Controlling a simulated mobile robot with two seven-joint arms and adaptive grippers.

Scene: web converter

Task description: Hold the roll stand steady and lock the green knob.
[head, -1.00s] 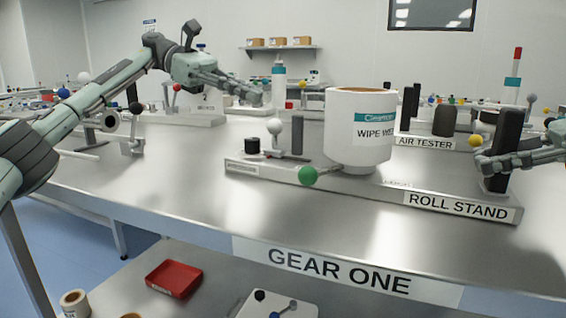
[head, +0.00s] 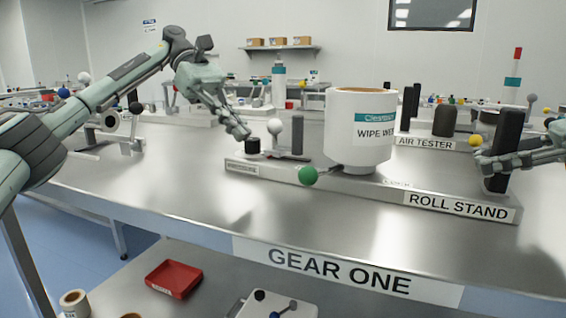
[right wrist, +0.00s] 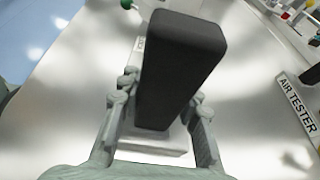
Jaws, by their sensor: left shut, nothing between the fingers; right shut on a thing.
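The roll stand (head: 404,187) is a flat metal base on the table with a "ROLL STAND" label. A white roll (head: 345,150) stands upright on it. The green knob (head: 308,176) is a ball on a thin lever at the base's front edge. My right gripper (head: 484,163) is shut on the black upright post (head: 507,140) at the stand's right end; in the right wrist view its fingers lie on both sides of the post (right wrist: 165,80). My left gripper (head: 245,134) is shut and empty, above the stand's left end, up and left of the green knob and apart from it.
The air tester (head: 425,142) is behind. The table front (head: 180,180) left of the stand is clear.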

